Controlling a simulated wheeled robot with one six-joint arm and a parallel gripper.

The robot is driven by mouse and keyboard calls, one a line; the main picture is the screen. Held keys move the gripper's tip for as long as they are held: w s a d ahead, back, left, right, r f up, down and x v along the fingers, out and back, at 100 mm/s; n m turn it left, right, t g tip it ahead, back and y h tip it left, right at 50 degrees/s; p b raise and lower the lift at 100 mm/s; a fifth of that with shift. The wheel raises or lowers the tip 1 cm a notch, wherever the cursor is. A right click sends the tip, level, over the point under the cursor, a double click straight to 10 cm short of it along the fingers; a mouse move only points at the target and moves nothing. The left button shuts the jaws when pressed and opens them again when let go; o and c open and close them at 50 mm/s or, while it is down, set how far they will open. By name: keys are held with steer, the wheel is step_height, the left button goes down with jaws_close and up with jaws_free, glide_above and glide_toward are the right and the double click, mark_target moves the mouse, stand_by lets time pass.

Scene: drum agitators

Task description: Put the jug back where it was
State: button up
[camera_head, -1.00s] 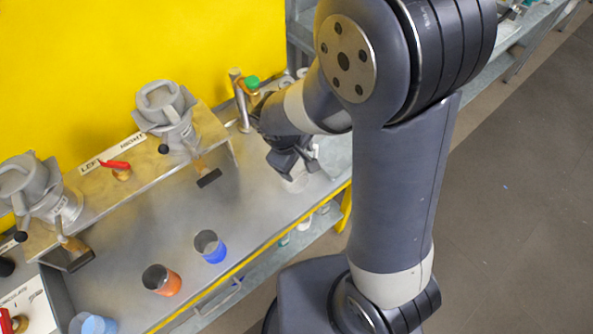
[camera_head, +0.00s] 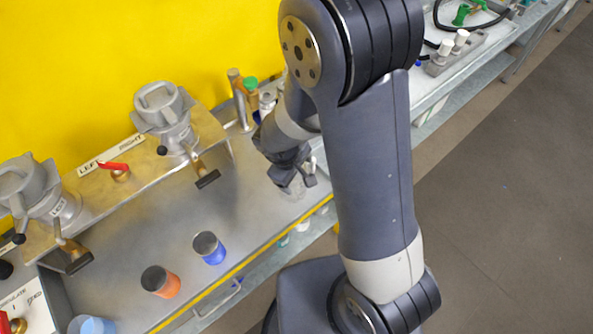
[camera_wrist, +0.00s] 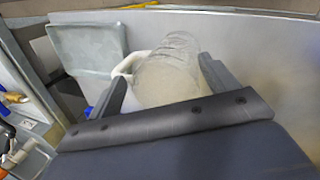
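The jug is clear and see-through, with cloudy pale contents. In the wrist view the jug (camera_wrist: 168,72) lies between the two fingers of my gripper (camera_wrist: 165,88). In the head view my gripper (camera_head: 292,178) is over the right part of the metal bench, and the jug (camera_head: 293,190) shows faintly below it. My gripper appears shut on the jug. I cannot tell whether the jug's base touches the bench. A white curved shape beside the jug in the wrist view is partly hidden by the left finger.
A blue cup (camera_head: 209,247) and an orange cup (camera_head: 160,281) stand on the metal bench (camera_head: 140,235), left of my gripper. A light-blue cup (camera_head: 92,325) is at the bottom left. Grey valve fittings (camera_head: 164,115) and a post (camera_head: 240,100) stand behind. A yellow edge bounds the front.

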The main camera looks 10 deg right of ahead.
steer(key=o, duration=0.3)
steer(key=v, duration=1.2)
steer(key=x, duration=1)
steer(key=shift+w+d+f, duration=0.2)
stand_by(0.5)
